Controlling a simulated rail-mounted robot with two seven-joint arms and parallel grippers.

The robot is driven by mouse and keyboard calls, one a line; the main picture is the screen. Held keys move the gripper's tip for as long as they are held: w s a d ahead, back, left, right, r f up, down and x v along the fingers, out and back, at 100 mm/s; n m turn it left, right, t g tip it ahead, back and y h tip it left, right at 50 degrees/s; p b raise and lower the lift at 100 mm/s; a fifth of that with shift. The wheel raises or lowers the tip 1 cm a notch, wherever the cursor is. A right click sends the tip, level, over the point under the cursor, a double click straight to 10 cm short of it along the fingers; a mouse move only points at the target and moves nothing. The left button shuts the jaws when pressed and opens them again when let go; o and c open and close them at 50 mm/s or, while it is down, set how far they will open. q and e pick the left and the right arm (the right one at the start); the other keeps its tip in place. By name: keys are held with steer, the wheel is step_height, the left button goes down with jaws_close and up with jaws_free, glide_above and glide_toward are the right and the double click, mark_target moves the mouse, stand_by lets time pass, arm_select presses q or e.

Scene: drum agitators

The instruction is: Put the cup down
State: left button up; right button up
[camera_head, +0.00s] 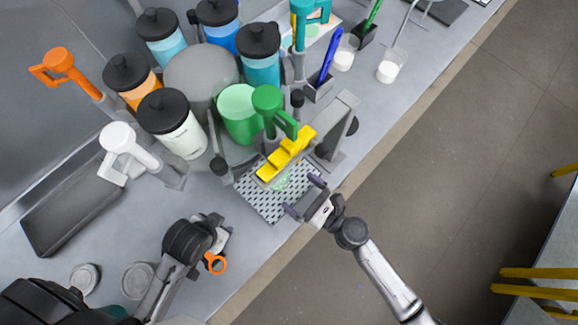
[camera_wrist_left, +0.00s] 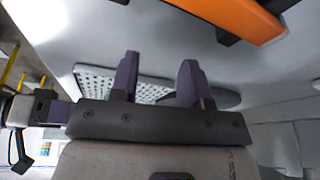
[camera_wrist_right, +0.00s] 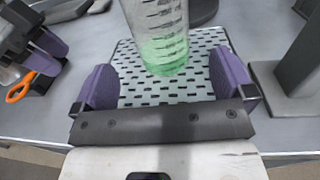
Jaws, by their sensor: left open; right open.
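The cup (camera_wrist_right: 160,38) is clear, with graduation marks and green liquid at its bottom. In the right wrist view it stands upright on the perforated tray (camera_wrist_right: 130,92); its top is out of frame. In the head view the cup (camera_head: 281,182) is mostly hidden under a yellow stepped handle (camera_head: 286,153). My right gripper (camera_head: 305,197) is open at the tray's front; its purple fingers (camera_wrist_right: 165,75) are on either side of the cup's base line, with gaps, holding nothing. My left gripper (camera_wrist_left: 160,72) is open and empty, low over the table's front left.
Drum dispensers with black lids (camera_head: 257,62) and a green drum (camera_head: 238,112) stand behind the tray. A grey upright bracket (camera_head: 340,130) is right of it. An orange ring (camera_head: 215,263) shows by my left gripper.

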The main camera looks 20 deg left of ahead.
arm_select(q)
steer(key=shift+d+f+b, duration=0.1)
steer(key=shift+f+b, duration=0.2)
steer(key=shift+b, duration=0.05)
arm_select(e)
steer(key=v, duration=0.6)
steer(key=shift+d, duration=0.1)
arm_select(q)
steer(key=shift+a, duration=0.2)
arm_select(e)
steer(key=s+r+n+g+h, duration=0.3)
steer(key=s+n, duration=0.5)
steer(key=n, duration=0.9)
arm_select(q)
steer(key=shift+d, duration=0.2)
arm_select(e)
steer(key=s+d+f+n+h, duration=0.2)
steer(key=s+d+n+h, duration=0.1)
steer(key=d+h, duration=0.4)
steer(key=s+d+f+n+h, duration=0.2)
steer(key=d+h, duration=0.4)
steer(key=d, duration=0.7)
steer(key=shift+s+d+f+n+h, duration=0.25)
steer(key=shift+s+f+n+h, duration=0.15)
steer(key=shift+f+n, duration=0.45)
